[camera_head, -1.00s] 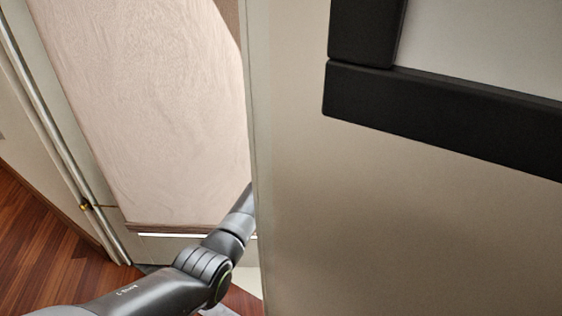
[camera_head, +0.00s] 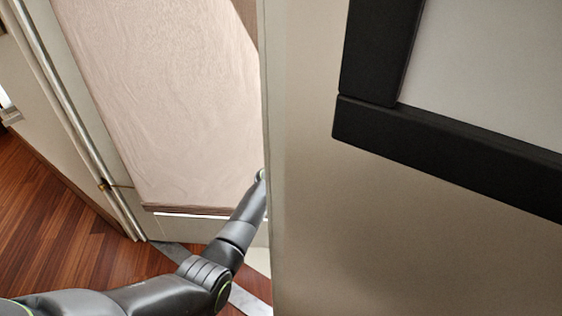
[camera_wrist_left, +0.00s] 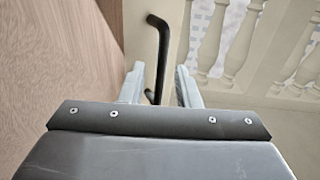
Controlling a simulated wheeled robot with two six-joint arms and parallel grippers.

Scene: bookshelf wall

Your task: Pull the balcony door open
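In the left wrist view, a black bar handle (camera_wrist_left: 162,45) stands on a narrow cream upright, which I take to be the balcony door's frame (camera_wrist_left: 178,25). My left gripper (camera_wrist_left: 160,78) has its two pale fingers apart, one on each side of the handle's lower part. A gap shows on the right side of the handle; contact on the left is unclear. In the head view, my left arm reaches up past a pale textured panel (camera_head: 165,100) and goes behind a grey-beige upright surface, so that gripper is hidden there. My right gripper is not in view.
The large grey-beige surface (camera_head: 310,210) with a black frame (camera_head: 450,150) fills the right of the head view, close to me. Reddish wood floor (camera_head: 50,220) is clear at lower left. White balusters (camera_wrist_left: 235,40) show beyond the upright in the wrist view.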

